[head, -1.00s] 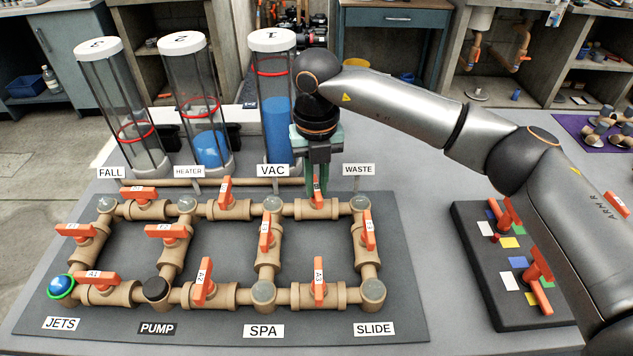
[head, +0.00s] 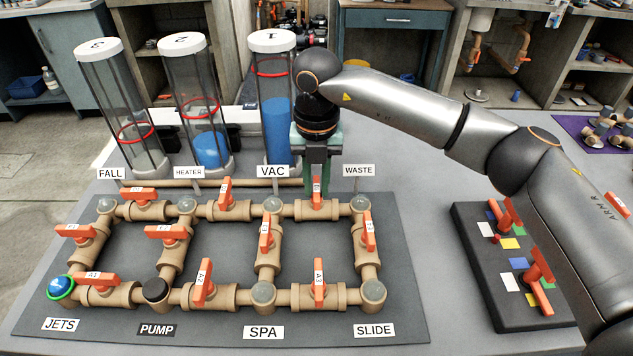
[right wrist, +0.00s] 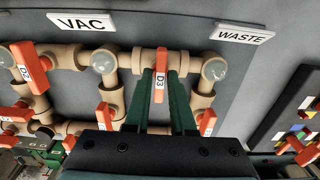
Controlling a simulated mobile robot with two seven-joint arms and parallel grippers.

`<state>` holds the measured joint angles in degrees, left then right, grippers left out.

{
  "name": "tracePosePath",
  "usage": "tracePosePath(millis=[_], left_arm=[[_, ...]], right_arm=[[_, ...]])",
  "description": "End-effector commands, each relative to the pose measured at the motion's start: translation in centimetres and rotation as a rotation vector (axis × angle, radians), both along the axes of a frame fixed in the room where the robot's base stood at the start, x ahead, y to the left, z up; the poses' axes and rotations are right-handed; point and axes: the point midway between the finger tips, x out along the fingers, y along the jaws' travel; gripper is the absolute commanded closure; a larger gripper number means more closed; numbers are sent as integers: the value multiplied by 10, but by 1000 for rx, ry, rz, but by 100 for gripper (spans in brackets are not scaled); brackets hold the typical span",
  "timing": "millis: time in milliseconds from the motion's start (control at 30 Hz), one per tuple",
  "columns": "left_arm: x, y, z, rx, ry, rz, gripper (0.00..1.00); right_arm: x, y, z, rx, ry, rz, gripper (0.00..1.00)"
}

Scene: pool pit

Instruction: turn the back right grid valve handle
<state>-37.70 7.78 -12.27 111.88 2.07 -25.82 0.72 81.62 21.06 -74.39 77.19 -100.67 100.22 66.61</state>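The back right grid valve has an orange handle labelled D3 (head: 317,202), on the tan back pipe between the VAC and WASTE signs. The handle stands crosswise to its pipe. In the right wrist view the D3 handle (right wrist: 160,75) lies between the two green fingers of my right gripper (right wrist: 162,78). In the head view my right gripper (head: 318,185) points down at this valve from behind. The fingers sit close on either side of the handle; whether they press on it I cannot tell. My left gripper is not in view.
Other orange handles sit close by, including D2 (head: 226,192), C3 (head: 265,232) and C4 (head: 368,230). The clear column (head: 275,75) with blue fill stands just left of my right gripper. A dark block with orange levers (head: 515,265) lies at the right.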

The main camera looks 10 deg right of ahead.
Motion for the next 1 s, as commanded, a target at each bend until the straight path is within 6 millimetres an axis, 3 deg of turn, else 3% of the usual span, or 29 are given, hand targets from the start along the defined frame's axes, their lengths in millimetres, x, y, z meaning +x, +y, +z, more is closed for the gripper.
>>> tracePosePath(millis=[167,533,1000], left_arm=[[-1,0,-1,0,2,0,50],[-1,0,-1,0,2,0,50],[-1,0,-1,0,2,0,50]], right_arm=[[0,0,-1,-1,1,2,56],[0,0,7,0,1,3,55],[0,0,100,0,-1,3,55]])
